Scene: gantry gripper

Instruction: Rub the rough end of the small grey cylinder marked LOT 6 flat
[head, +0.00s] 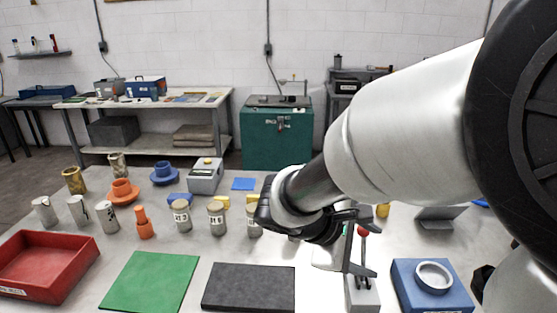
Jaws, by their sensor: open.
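Three small grey cylinders with pale labels stand upright in a row on the table: a left one (181,217), a middle one (217,219) and a right one (253,222), which my arm partly covers. The label print is too small to tell surely which is LOT 6. I cannot make out a rough end on any of them. A dark grey flat pad (248,288), possibly abrasive, lies in front of them.
A red tray (45,262) and green mat (150,281) lie front left. Whitish cylinders (78,211) and orange parts (145,222) stand behind them. A red-knobbed lever device (362,291) stands by my gripper. A blue block with a ring (433,277) is at right.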

